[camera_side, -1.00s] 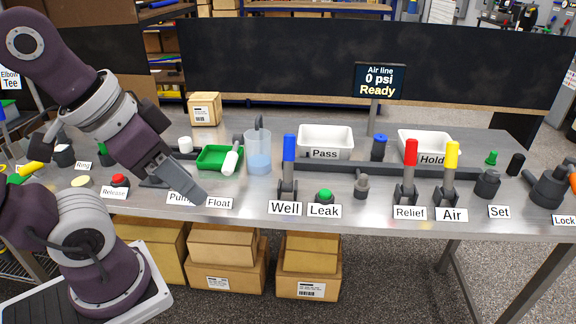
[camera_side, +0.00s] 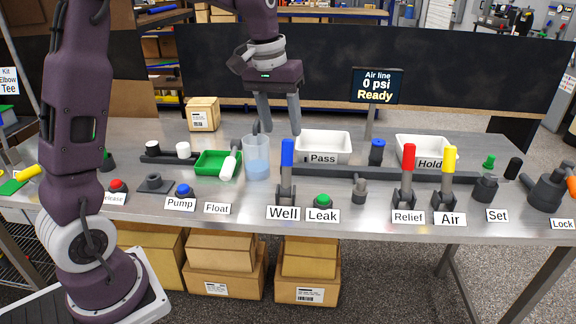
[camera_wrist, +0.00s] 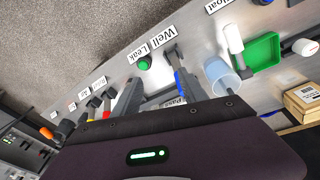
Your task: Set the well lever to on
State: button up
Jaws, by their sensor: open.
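The Well lever (camera_side: 287,160) has a blue handle and stands upright on its dark base behind the label "Well" (camera_side: 283,213). In the wrist view the Well lever's blue handle (camera_wrist: 178,84) shows partly, between my two fingers, with its tip hidden. My gripper (camera_side: 280,130) is open and empty, with fingers pointing down. In the side view it is above and behind the lever, over the back of the bench, apart from the handle. It also shows in the wrist view (camera_wrist: 155,72). No on or off marking is readable.
The beaker (camera_side: 257,158) of blue liquid stands left of the lever. The green Leak button (camera_side: 323,200) is close on its right. The Pass tray (camera_side: 324,146) is behind. Red Relief (camera_side: 408,160) and yellow Air (camera_side: 448,162) levers stand further right. The display (camera_side: 377,85) reads 0 psi, Ready.

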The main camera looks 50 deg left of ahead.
jog(key=n+g, duration=0.1)
jog(key=n, duration=0.1)
send_over(288, 164)
jog(key=a, duration=0.2)
jog(key=shift+h, duration=0.3)
jog(key=f, duration=0.6)
jog(key=w+f, duration=0.1)
jog(key=f, duration=0.2)
jog(key=shift+f, duration=0.3)
jog(key=f, duration=0.7)
jog(key=shift+w+d+f, duration=0.1)
jog(key=shift+w+f, duration=0.15)
jog(key=shift+f, duration=0.1)
grip_shut()
